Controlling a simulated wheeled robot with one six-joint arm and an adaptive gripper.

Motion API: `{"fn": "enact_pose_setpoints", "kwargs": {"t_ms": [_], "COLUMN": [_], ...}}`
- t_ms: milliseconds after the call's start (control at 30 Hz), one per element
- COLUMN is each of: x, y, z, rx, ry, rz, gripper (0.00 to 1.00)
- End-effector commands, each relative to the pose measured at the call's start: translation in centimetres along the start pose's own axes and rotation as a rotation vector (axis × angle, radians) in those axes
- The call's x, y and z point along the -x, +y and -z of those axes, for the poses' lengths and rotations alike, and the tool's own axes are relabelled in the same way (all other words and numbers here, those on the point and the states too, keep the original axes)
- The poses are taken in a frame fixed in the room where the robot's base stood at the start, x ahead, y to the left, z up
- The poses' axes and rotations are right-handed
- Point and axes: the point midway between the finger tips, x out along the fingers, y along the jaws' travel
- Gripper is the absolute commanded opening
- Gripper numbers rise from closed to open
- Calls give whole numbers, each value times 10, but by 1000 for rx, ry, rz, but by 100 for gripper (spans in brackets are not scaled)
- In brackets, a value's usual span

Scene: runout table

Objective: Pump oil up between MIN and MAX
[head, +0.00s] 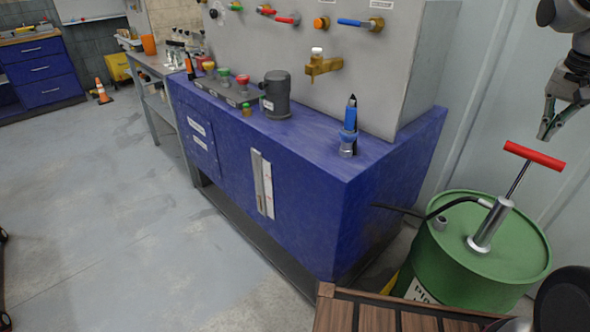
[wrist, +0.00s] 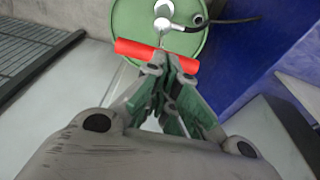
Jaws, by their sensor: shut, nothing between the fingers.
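The green oil drum (head: 485,262) stands at the lower right. A silver hand pump (head: 489,226) rises from its lid, with its rod out and a red T-handle (head: 534,157) on top. A black hose runs from the pump to the blue bench. The sight gauge (head: 262,184) is an upright strip on the bench front; its oil level and marks are too small to read. My gripper (head: 545,136) is shut and empty just above the handle. In the wrist view its fingertips (wrist: 170,66) overlap the red handle (wrist: 155,54); contact cannot be told.
The blue bench (head: 310,210) stands left of the drum. It carries a grey motor-like cylinder (head: 276,95), colored knobs and a blue-handled tool (head: 350,122). A brown slatted surface (head: 375,315) lies in front of the drum. Open floor (head: 110,220) lies to the left.

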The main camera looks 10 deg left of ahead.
Motion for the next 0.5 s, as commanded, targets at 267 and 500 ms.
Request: {"fn": "enact_pose_setpoints", "kwargs": {"t_ms": [267,500], "x": [0,25], "y": [0,-1], "z": [0,7], "rx": [0,-1], "ry": [0,7], "rz": [0,2], "gripper": [0,0]}}
